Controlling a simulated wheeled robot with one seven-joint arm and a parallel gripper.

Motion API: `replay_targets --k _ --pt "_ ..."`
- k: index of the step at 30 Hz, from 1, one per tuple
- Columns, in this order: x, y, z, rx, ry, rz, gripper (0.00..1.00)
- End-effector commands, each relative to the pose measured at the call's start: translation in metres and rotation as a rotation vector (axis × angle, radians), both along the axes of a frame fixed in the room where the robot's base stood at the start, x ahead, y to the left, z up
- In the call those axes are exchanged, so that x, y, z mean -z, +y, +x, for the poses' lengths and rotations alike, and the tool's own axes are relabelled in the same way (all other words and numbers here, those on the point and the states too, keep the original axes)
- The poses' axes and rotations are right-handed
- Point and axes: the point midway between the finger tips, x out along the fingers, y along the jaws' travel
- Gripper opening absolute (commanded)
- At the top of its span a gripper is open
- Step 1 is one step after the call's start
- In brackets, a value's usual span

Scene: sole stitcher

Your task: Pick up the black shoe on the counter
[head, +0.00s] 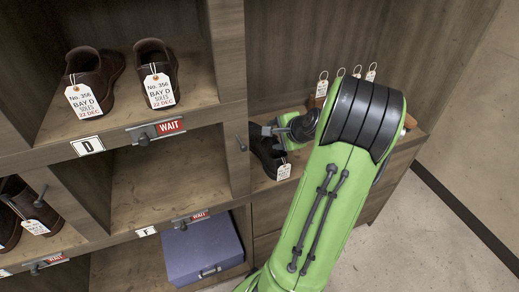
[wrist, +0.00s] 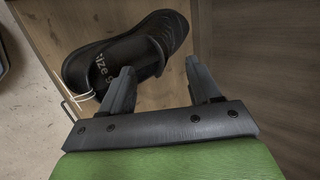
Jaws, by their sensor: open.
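The black shoe (head: 266,152) sits on the wooden counter (head: 262,184), with a white tag (head: 284,171) hanging from it. My green arm covers part of the counter in the head view. In the wrist view the shoe (wrist: 166,30) lies beyond my gripper (wrist: 162,75), its opening toward me and lettering on the insole. My gripper is open, its two dark fingers apart. The left fingertip overlaps the shoe's near side in the picture; the right fingertip is to the right of the shoe. I cannot tell whether either finger touches it.
Wooden cubbies stand at the left, with brown tagged shoes (head: 91,78) in the upper bay and a blue-grey box (head: 202,248) below. A cubby divider (head: 231,60) stands close left of the counter. Several tags (head: 371,72) stand at the back. Floor (head: 450,210) is clear at right.

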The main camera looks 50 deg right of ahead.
Motion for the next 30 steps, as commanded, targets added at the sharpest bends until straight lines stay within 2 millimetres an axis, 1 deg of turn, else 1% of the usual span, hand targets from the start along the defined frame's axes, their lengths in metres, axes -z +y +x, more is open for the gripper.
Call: replay_targets --k 1,5,12,15,20,21,29,30 --pt "0.010 -0.002 0.008 -0.004 -0.001 0.002 0.62" --pt "0.018 -0.006 0.017 -0.001 0.001 0.001 0.62" --pt "0.048 -0.017 0.046 -0.003 0.000 0.000 0.62" --pt "0.052 -0.019 0.052 -0.001 0.001 0.000 0.62" --pt "0.051 -0.020 0.052 -0.001 0.001 -0.002 0.62" --pt "0.051 -0.020 0.052 -0.001 0.002 -0.002 0.61" --pt "0.051 -0.020 0.051 -0.001 0.002 -0.002 0.21" --pt "0.051 -0.020 0.051 -0.001 0.002 -0.002 0.15"
